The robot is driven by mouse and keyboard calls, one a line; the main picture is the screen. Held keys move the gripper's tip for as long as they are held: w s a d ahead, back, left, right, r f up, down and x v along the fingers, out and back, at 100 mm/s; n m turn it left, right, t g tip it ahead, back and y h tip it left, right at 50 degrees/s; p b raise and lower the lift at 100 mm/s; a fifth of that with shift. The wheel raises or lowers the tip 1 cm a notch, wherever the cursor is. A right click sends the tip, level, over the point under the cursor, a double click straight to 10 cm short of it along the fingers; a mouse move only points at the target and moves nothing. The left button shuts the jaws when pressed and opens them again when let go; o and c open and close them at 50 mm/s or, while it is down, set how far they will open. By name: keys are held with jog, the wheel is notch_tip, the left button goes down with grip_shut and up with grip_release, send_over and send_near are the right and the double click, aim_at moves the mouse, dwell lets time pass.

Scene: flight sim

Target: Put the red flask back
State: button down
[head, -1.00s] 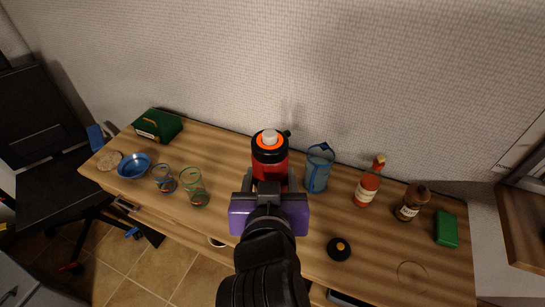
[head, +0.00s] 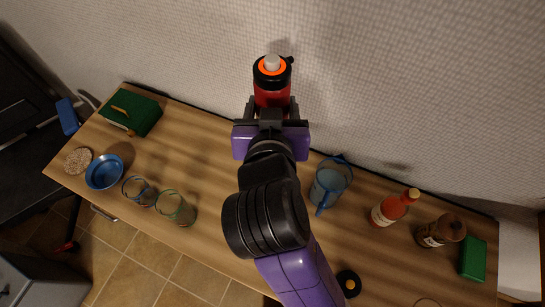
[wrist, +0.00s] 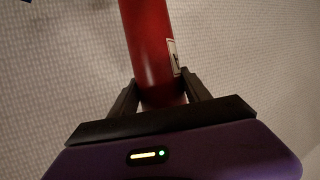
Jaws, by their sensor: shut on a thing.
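The red flask (head: 271,92) has a black top, an orange ring and a grey cap. My gripper (head: 271,108) is shut on it and holds it upright in front of the wall, above the back of the wooden counter (head: 215,165). In the wrist view, the flask's red body (wrist: 150,50) with a small white label stands between the two dark fingers (wrist: 158,98). The flask's base is hidden behind my gripper in the head view.
A blue jug (head: 328,188), a red sauce bottle (head: 392,208), a brown bottle (head: 440,232) and a green box (head: 473,259) stand at right. At left are a green case (head: 133,112), a blue bowl (head: 104,172) and two glasses (head: 175,207). The counter's middle left is clear.

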notch_tip(320, 180, down, 19)
jog(key=shift+r, duration=0.15)
dwell(0.4)
jog(key=shift+s+f, duration=0.1)
jog(key=shift+f, duration=0.1)
jog(key=c, duration=0.5)
grip_release()
jog(key=shift+r, duration=0.1)
jog(key=b+v, duration=0.1)
jog(key=v, duration=1.1)
